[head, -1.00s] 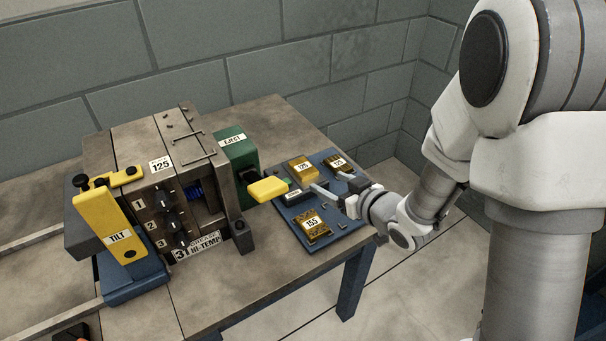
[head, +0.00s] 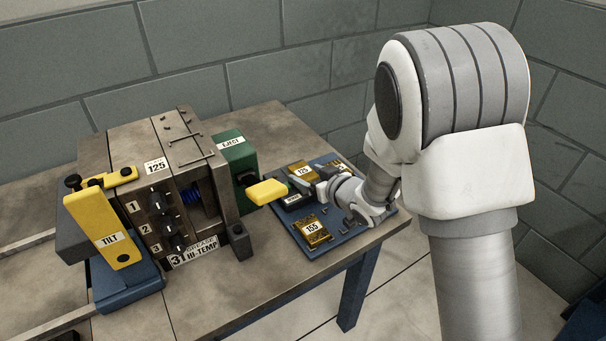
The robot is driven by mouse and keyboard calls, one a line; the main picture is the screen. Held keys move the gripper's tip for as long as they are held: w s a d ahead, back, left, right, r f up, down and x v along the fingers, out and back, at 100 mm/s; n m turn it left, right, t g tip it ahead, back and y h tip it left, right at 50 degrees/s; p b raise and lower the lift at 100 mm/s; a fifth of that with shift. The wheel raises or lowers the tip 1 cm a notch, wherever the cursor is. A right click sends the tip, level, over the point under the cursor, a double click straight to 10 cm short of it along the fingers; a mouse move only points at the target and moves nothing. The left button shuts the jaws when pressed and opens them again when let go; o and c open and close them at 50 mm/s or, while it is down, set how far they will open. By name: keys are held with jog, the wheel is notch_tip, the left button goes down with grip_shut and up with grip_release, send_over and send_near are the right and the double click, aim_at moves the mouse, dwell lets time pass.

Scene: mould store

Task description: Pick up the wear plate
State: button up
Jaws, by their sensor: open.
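Brass-coloured plates with white number labels lie on a blue tray (head: 352,236) at the table's right end. One plate marked 125 (head: 299,167) is at the back left of the tray. A plate marked 155 (head: 312,236) is at the front. Another brass plate (head: 340,166) at the back right is partly hidden by my wrist. I cannot tell which of them is the wear plate. My gripper (head: 308,186) is open, low over the tray, close to the 125 plate and a dark labelled block (head: 294,200). Its fingertips are small and partly hidden, so contact cannot be told.
A steel mould (head: 160,165) marked 125 stands left of the tray. It has numbered knobs, a yellow TILT lever (head: 103,228) and a green EJECT block (head: 236,158) with a yellow handle (head: 268,192) reaching towards the tray. The table front (head: 240,275) is clear.

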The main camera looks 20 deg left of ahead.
grip_shut()
jog(key=shift+r, duration=0.2)
dwell(0.3)
